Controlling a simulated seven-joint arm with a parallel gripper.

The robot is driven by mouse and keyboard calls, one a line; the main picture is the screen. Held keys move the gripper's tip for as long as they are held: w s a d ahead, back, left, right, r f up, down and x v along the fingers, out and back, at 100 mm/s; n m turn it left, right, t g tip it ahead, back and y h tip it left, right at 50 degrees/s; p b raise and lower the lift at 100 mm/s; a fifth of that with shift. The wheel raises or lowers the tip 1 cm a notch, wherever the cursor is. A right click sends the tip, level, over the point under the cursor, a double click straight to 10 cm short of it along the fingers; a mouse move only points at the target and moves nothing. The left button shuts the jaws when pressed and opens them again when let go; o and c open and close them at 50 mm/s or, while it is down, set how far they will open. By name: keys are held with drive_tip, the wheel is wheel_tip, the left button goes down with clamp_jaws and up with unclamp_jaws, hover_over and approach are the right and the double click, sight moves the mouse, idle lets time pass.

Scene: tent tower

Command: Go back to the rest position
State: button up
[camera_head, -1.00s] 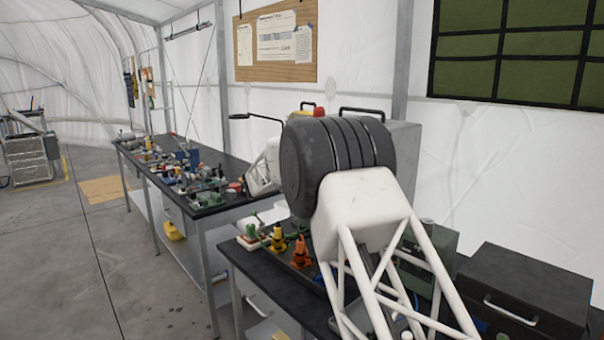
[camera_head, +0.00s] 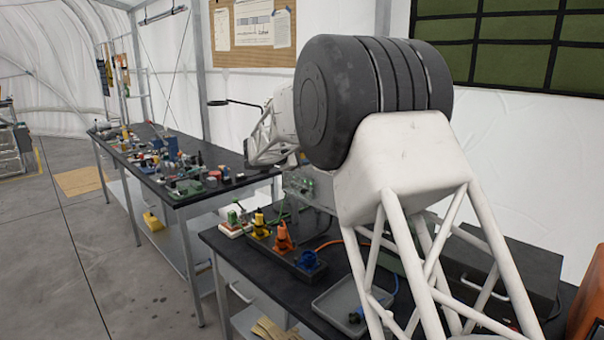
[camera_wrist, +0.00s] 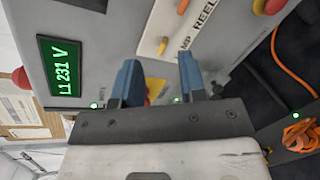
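My gripper (camera_wrist: 155,82) shows in the wrist view with its two blue fingers apart. I see nothing held between them. The fingers point at a grey panel (camera_wrist: 108,30) with a green display (camera_wrist: 60,66) reading "L1 231 V". A yellow label (camera_wrist: 155,88) on the panel shows between the fingers, with a red part partly hidden by the left finger. I cannot tell whether the fingertips touch the panel. In the head view my arm's large black joint and white lattice links fill the middle, and my gripper is hidden behind them.
The near black bench (camera_head: 240,258) carries yellow (camera_head: 259,226) and orange (camera_head: 282,238) connectors, a blue socket (camera_head: 309,262), a grey tray (camera_head: 345,305) and a dark case (camera_head: 520,270). A second bench (camera_head: 215,170) at the left holds many small parts. The floor at the left (camera_head: 50,250) is clear.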

drive_tip(key=s+d+r+m+g+y, duration=0.1)
drive_tip(key=s+d+m+g+y, duration=0.1)
drive_tip(key=s+d, duration=0.65)
drive_tip(key=s+d+r+m+g+y, duration=0.1)
drive_tip(key=s+d+m+g, duration=0.15)
drive_tip(key=s, duration=1.05)
drive_tip(key=s+d+m+g+y, duration=0.1)
drive_tip(key=s+d+m+y, duration=0.15)
drive_tip(key=s+d, duration=0.55)
drive_tip(key=s+f+m+y, duration=0.2)
drive_tip(key=s+f, duration=0.1)
drive_tip(key=s, duration=1)
drive_tip(key=s+f+m+g+y, duration=0.1)
drive_tip(key=s+f+m+y, duration=0.1)
drive_tip(key=s, duration=1.1)
drive_tip(key=s+f+m+y, duration=0.2)
drive_tip(key=s+f+m, duration=0.2)
drive_tip(key=s, duration=0.9)
wheel_tip(320, 180, down, 2)
drive_tip(key=shift+a+y, duration=0.35)
drive_tip(key=shift+a, duration=0.1)
